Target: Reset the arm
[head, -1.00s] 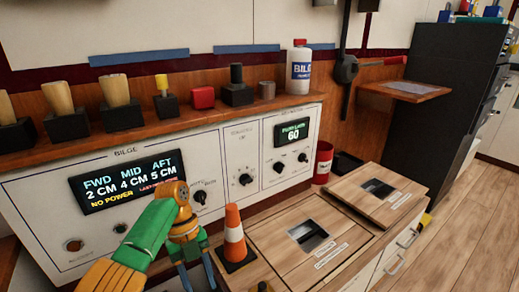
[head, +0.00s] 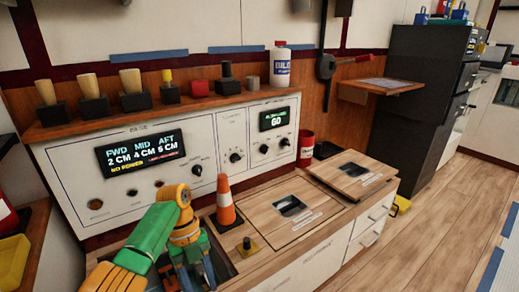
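My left arm comes in from the lower left, green and orange, and bends down in front of the bilge panel (head: 70,175). Its gripper (head: 190,280) points downward near the bottom edge, left of the orange cone; the fingertips are cut off or too dark to tell their state. My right arm and gripper are not in view. The panel's display (head: 140,153) reads FWD 2 CM, MID 4 CM, AFT 5 CM and NO POWER. A smaller green display (head: 277,118) seems to read 60.
A shelf above holds several handles and a white bottle (head: 279,66). Open wooden floor (head: 430,220) lies right.

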